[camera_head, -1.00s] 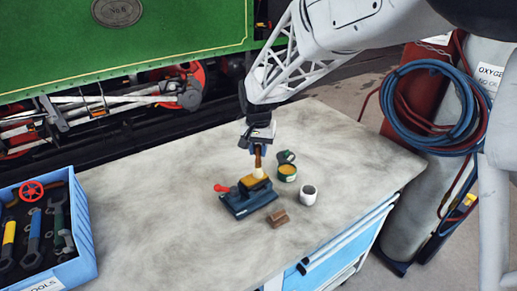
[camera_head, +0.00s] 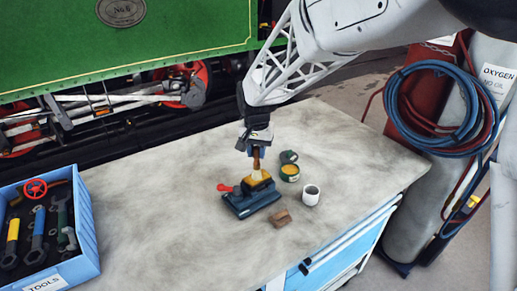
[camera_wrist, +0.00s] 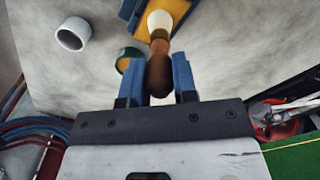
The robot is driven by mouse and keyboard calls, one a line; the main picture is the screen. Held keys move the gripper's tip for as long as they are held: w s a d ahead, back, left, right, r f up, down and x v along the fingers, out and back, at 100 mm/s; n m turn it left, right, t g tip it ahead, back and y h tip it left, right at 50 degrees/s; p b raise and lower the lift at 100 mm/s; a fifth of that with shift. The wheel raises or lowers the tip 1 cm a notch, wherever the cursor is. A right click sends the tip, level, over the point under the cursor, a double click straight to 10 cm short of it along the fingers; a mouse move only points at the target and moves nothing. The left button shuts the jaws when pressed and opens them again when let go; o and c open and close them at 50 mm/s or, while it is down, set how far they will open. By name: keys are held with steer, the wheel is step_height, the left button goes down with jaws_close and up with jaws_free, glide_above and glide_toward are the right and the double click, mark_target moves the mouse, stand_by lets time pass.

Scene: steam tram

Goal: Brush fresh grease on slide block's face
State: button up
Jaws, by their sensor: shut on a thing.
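My gripper (camera_head: 257,153) is shut on the wooden handle of a brush (camera_head: 256,164) above the bench. The handle (camera_wrist: 159,70) also shows between the blue fingers in the wrist view. The brush's pale bristles (camera_wrist: 160,22) point down at the slide block (camera_head: 257,186), whose upper face looks yellow. I cannot tell how firmly they touch. The block sits in a blue vise (camera_head: 250,203) with a red handle (camera_head: 224,187). An open green tin (camera_head: 290,173) with yellow grease stands just right of the block, its lid (camera_head: 288,156) behind it.
A white cup (camera_head: 311,195) stands right of the vise and a small brown block (camera_head: 280,217) lies in front. A blue tool crate (camera_head: 88,235) fills the left end. Gas cylinders and hoses (camera_head: 432,105) stand beyond the right edge. The bench (camera_head: 160,215) is clear between crate and vise.

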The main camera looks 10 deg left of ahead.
steer(key=shift+s+a, duration=0.1)
steer(key=shift+s, duration=0.05)
steer(key=shift+s+a, duration=0.5)
steer(key=shift+s, duration=0.05)
steer(key=shift+s+a, duration=0.1)
steer(key=shift+s, duration=0.05)
stand_by(0.4)
steer(key=shift+s+a, duration=0.5)
steer(key=shift+s, duration=0.05)
steer(key=shift+r, duration=0.1)
stand_by(0.3)
steer(key=shift+r, duration=2.9)
